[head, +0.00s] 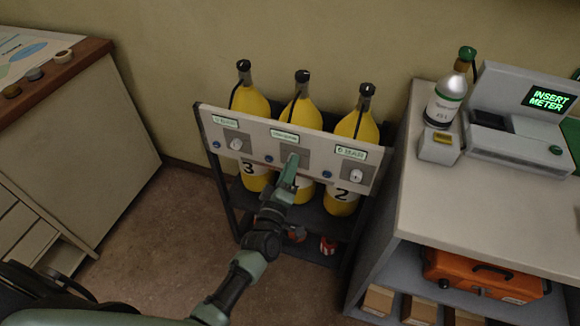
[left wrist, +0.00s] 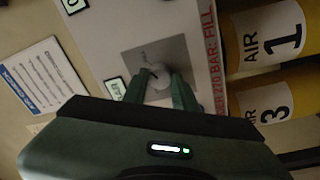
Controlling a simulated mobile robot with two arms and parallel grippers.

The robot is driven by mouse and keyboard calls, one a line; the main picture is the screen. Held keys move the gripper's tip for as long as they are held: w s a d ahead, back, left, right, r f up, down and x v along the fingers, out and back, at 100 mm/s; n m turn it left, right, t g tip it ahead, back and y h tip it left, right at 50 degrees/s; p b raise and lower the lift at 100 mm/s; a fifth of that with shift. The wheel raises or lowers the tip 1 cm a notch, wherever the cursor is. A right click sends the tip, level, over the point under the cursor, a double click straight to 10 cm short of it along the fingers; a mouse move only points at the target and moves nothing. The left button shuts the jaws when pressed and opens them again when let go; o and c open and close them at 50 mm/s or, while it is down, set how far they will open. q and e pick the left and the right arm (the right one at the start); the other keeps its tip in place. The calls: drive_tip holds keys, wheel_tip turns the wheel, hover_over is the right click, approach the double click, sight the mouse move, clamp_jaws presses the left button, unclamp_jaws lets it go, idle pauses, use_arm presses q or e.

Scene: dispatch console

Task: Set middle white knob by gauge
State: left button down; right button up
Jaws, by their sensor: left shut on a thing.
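The grey-white panel (head: 212,129) spans the front of a cylinder rack and carries three white knobs in a row. My left gripper (head: 292,162) reaches the middle knob's grey plate (head: 301,152) and hides most of that knob in the head view. In the left wrist view the middle white knob (left wrist: 158,84) sits between the two green fingers, with a dark pointer mark on it, and the gripper (left wrist: 157,92) is shut on it. A small green-lettered display (head: 285,136) is above the middle knob; its reading is too small to tell. My right gripper is not in view.
The left white knob (head: 236,144) and right white knob (head: 355,175) flank the middle one. Several blue buttons dot the panel. Yellow cylinders (head: 253,102) stand behind it. A counter at right bears a meter station (head: 515,120) reading "INSERT METER" and a bottle (head: 445,101).

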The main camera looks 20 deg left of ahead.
use_arm(q)
drive_tip(key=shift+f, duration=0.1)
drive_tip(key=c, duration=1.1)
unclamp_jaws()
drive_tip(key=s, duration=0.8)
drive_tip(key=shift+f, duration=0.25)
drive_tip(key=shift+w+f, duration=0.1)
